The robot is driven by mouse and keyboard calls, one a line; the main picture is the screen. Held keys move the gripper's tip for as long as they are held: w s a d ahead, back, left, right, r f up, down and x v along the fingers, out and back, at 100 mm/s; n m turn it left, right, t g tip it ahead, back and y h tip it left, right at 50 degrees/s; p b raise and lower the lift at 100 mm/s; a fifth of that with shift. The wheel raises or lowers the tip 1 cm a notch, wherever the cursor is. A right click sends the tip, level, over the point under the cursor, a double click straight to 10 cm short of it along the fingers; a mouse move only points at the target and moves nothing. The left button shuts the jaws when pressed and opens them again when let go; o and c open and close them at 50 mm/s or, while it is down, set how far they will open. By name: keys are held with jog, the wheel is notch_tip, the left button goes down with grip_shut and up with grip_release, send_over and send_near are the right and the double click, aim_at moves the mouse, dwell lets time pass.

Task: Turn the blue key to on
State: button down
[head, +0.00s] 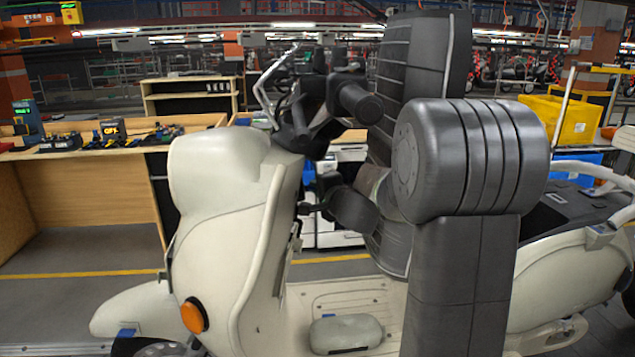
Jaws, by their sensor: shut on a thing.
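A cream scooter (218,190) stands side-on across the head view, its front to the left. My gripper (306,209) is at the inner side of its front shield, below the handlebar, with its fingers pointing left at the ignition area. The fingers are small and dark here. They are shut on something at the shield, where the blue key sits. The key itself is hidden by the fingers and the shield's edge, so its turn position cannot be told.
The floorboard (340,294) lies below. A wooden bench (85,190) stands behind at left, a yellow crate (560,120) behind at right.

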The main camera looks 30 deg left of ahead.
jog(key=shift+r+h+p, duration=0.2)
jog(key=shift+h+p, duration=0.4)
jog(key=shift+p, duration=1.95)
jog(key=c, duration=1.5)
grip_release()
jog(key=shift+f, duration=0.1)
jog(key=shift+o, duration=0.2)
jog(key=b+v, duration=0.2)
jog(key=v, duration=1.1)
jog(key=shift+d+r, duration=0.3)
jog(key=shift+d, duration=0.1)
jog(key=v, duration=0.6)
jog(key=shift+w, duration=0.1)
